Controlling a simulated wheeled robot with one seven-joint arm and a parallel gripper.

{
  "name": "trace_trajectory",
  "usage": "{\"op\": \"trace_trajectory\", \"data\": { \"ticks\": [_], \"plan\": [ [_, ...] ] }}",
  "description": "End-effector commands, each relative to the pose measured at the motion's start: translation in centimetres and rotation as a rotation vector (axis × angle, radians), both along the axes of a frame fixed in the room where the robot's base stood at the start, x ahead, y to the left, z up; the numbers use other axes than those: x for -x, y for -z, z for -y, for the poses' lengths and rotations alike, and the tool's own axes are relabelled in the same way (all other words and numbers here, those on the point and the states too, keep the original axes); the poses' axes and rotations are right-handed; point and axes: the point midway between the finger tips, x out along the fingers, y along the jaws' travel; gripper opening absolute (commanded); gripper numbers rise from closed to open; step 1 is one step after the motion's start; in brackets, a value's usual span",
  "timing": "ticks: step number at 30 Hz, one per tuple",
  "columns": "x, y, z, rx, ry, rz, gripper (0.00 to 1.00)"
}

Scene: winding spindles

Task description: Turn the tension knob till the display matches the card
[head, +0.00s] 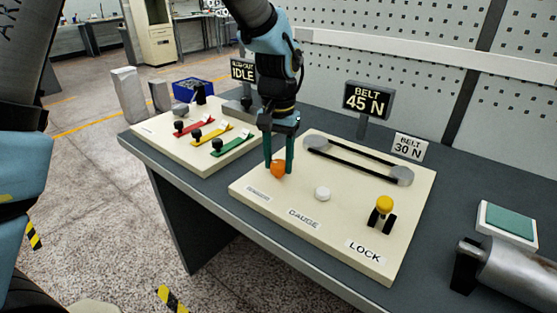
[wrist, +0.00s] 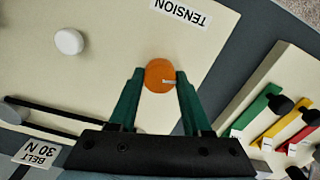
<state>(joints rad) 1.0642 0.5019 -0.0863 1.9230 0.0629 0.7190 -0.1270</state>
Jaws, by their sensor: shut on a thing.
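The orange tension knob (head: 278,169) sits at the left front of the cream belt panel (head: 330,222). The display (head: 367,100) reads BELT 45 N. The white card (head: 409,147) reads BELT 30 N.
On the same panel are a white GAUGE button (head: 322,194), a yellow LOCK knob (head: 384,206) and a black belt (head: 357,162). Left stands another panel with red, yellow and green levers (head: 229,143) and an IDLE display (head: 243,71). A grey cylinder (head: 505,272) lies at right.

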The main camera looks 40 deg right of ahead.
Motion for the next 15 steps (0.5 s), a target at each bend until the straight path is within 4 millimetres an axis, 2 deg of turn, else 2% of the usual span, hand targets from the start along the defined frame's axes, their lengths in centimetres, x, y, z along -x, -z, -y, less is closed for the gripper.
{"op": "trace_trajectory", "data": {
  "ticks": [6,15],
  "plan": [
    [0.01,-0.01,-0.04,-0.001,-0.142,0.0,0.0],
    [0.03,0.0,-0.03,-0.001,-0.249,-0.001,0.0]
  ]
}}
